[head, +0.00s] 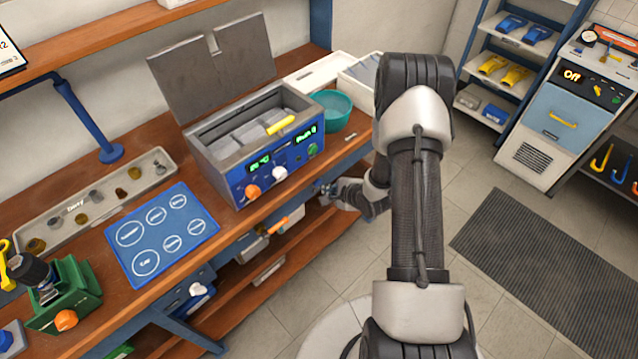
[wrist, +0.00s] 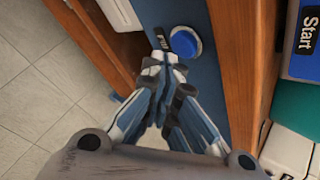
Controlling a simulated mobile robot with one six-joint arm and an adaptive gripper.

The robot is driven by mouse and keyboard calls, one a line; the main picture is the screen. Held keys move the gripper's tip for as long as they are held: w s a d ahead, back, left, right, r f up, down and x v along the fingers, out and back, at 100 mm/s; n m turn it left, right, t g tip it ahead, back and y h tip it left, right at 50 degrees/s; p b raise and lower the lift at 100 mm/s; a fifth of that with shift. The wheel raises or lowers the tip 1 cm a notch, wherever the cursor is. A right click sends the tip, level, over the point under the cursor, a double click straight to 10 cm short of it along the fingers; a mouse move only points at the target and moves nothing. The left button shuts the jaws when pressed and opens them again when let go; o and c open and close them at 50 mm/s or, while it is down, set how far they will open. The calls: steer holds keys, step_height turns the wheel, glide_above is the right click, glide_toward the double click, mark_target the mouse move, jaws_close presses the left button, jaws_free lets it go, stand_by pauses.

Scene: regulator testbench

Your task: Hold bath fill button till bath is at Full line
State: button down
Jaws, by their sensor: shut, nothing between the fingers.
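The bath (head: 232,172) is a grey open-topped tank with a blue front panel, knobs and green displays on the bench. Its grey lid (head: 212,80) stands raised behind it. Grey pieces and a yellow handle (head: 281,125) show in the opening; I cannot make out the liquid level or a Full line. A round blue button (wrist: 184,42) sits on a blue panel below the bench edge, beside a small, partly hidden label. My gripper (wrist: 165,62) is shut and empty, its tips just beside the button's lower left; contact is unclear. In the head view my gripper (head: 332,192) is small and partly hidden.
A teal bowl (head: 334,110) stands right of the bath. A blue mat with white circles (head: 150,262) and a tray of small parts (head: 100,208) lie to the left. The wooden bench edge (wrist: 240,70) runs close beside my gripper. Tiled floor (wrist: 40,95) is open opposite.

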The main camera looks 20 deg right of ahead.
steer(key=shift+w, duration=0.1)
stand_by(0.3)
steer(key=shift+w+a, duration=0.2)
steer(key=shift+w, duration=0.1)
steer(key=shift+w+a, duration=0.1)
steer(key=shift+w, duration=0.35)
stand_by(6.8)
